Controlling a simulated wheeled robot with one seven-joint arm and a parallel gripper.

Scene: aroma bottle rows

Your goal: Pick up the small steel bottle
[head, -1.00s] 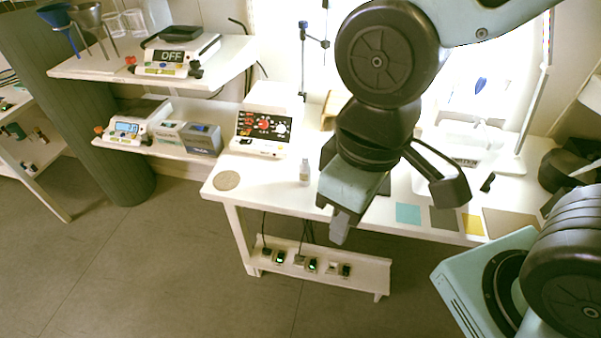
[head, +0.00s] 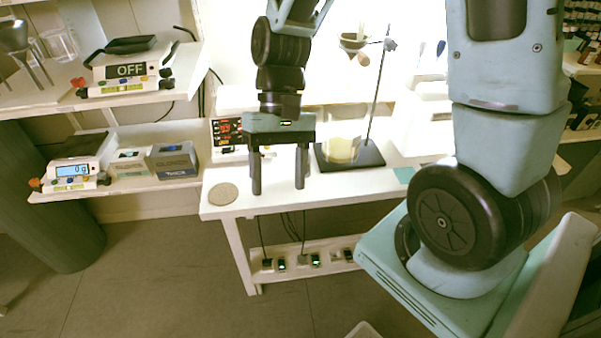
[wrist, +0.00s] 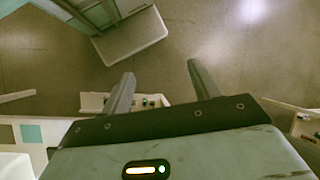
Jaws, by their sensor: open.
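My gripper (head: 278,190) is open, its two dark fingers pointing down over the front left part of the white worktable (head: 345,188). In the wrist view the open fingers (wrist: 157,85) have nothing between them, with floor beyond. I cannot make out a small steel bottle in either current view. A small pale bottle stood on this table in the earlier head view; its spot now seems covered by my gripper, probably the right finger.
A round disc (head: 223,194) lies at the table's left corner. A stand with a glass beaker (head: 342,148) is right of my gripper, a control box (head: 228,135) behind it. Scales (head: 76,172) and boxes (head: 172,160) sit on the left shelf.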

